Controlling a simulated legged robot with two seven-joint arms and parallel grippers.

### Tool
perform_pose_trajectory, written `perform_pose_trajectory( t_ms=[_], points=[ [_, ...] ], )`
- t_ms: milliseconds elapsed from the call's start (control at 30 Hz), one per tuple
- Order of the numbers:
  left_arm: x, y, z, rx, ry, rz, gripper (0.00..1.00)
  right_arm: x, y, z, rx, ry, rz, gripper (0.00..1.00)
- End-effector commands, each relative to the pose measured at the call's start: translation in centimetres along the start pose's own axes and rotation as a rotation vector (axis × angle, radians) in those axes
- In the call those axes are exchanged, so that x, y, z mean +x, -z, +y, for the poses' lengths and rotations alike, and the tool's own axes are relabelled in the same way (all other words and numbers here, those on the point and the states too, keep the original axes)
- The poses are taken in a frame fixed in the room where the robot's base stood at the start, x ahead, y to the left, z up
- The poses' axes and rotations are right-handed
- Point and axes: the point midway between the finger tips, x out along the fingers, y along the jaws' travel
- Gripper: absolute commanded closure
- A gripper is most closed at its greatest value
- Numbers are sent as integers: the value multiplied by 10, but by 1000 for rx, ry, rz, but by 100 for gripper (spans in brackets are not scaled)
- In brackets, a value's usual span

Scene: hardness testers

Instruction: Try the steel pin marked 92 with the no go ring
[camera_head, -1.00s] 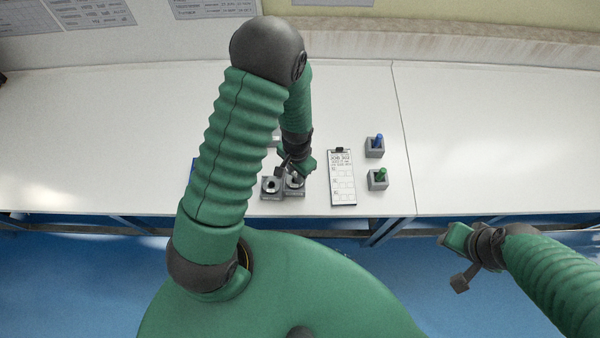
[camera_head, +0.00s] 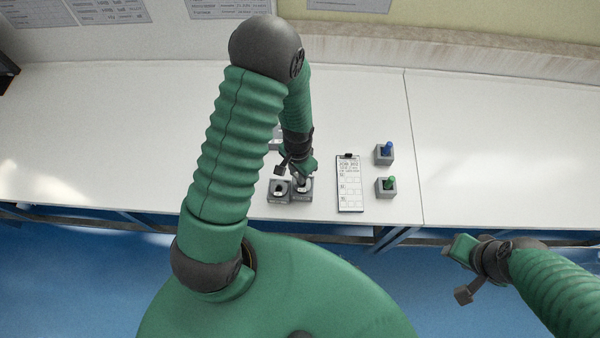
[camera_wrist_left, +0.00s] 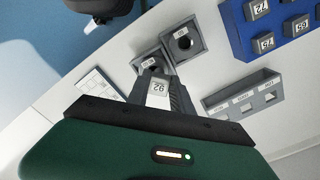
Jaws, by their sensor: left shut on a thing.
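My left gripper (camera_head: 300,176) is shut on the steel pin marked 92 (camera_wrist_left: 158,88), whose label shows between the fingers in the left wrist view. The gripper is at the right one of two small grey ring blocks in the head view. That right block (camera_head: 302,196) also shows in the wrist view (camera_wrist_left: 148,63), partly hidden behind the fingers; its small label is hard to read. The other block (camera_head: 279,194) has an open dark hole, also seen in the wrist view (camera_wrist_left: 183,43). I cannot tell how deep the pin sits. My right gripper (camera_head: 462,270) hangs in front of the table; its fingers look apart.
A clipboard sheet (camera_head: 350,184) lies right of the ring blocks. Beyond it stand grey holders with a blue-topped piece (camera_head: 385,150) and a green-topped piece (camera_head: 388,185). The wrist view shows a blue rack (camera_wrist_left: 238,30) of numbered pins and a grey slotted tray (camera_wrist_left: 243,100).

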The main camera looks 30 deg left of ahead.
Motion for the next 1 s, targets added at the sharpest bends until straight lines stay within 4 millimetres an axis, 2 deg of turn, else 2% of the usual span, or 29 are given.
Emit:
perform_pose_trajectory(
  t_ms=[1000],
  points=[
    [0, 2, 8, 0, 0, 0, 100, -2, 0, 0, 0, 0, 0, 64]
  ],
)
